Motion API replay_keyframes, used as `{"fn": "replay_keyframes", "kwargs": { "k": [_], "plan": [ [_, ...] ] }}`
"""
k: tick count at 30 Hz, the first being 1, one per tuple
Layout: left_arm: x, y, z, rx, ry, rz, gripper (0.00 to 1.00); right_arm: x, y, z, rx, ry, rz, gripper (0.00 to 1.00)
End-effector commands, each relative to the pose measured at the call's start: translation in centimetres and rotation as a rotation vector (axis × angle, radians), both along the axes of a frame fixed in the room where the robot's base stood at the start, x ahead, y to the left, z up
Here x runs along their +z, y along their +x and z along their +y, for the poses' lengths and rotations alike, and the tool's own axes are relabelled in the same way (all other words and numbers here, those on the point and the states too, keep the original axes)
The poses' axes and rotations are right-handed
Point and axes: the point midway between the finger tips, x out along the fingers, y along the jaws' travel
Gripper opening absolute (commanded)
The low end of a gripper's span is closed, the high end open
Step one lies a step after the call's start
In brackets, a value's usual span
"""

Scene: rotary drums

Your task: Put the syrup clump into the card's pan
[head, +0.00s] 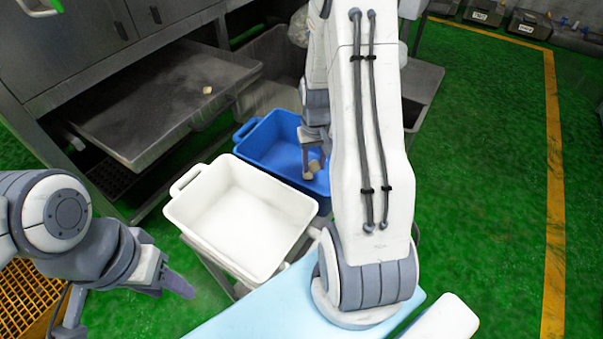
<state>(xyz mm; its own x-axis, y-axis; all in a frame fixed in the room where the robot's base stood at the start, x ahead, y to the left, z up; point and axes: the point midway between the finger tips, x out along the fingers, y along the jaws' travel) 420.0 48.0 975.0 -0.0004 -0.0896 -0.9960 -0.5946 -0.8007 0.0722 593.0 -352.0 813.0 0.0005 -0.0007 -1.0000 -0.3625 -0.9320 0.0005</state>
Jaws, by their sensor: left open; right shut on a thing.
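My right gripper (313,161) is shut on a small tan clump (315,167), over the blue pan (270,145) as I see it. I cannot tell whether the clump touches the pan. Another small tan piece (207,90) lies on the grey metal tray at upper left. A white pan (190,212) stands in front of the blue one and looks empty. No card is clearly visible, so I cannot tell which pan it names. My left gripper (178,288) is open and empty at lower left, apart from the white pan.
The metal tray (160,105) sticks out from the grey machine (80,45). A grey bin (270,60) stands behind the blue pan. An orange grating (25,300) is at lower left. Green floor (490,150) is open on the right, with a yellow line.

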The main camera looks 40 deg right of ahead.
Motion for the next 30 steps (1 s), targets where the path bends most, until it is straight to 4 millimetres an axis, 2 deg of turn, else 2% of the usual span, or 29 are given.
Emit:
{"fn": "replay_keyframes", "kwargs": {
  "k": [1, 3, 10, 15, 29, 30],
  "plan": [
    [-0.1, 0.0, 0.0, 0.0, 0.0, 0.0, 0.5, -1.3, -0.1, 0.2, 0.002, 0.003, 0.005, 0.0],
    [-0.2, 0.0, 0.0, 0.0, 0.0, 0.0, 0.5, -2.5, 0.0, 0.2, 0.003, 0.003, 0.005, 0.0],
    [-0.3, 0.0, 0.0, 0.0, 0.0, 0.0, 0.5, -4.9, 0.0, 0.2, 0.003, 0.001, 0.004, 0.0],
    [-0.4, 0.0, 0.0, 0.0, 0.0, 0.0, 0.5, -7.3, 0.0, 0.1, 0.002, 0.001, 0.004, 0.0],
    [-0.7, 0.0, 0.0, 0.0, 0.0, 0.0, 0.5, -8.3, 0.0, 0.0, 0.0, 0.0, 0.0, 0.0],
    [-0.6, 0.0, 0.0, 0.0, 0.0, 0.0, 0.5, -8.2, 0.0, 0.0, 0.0, 0.0, 0.0, 0.55]
  ]
}}
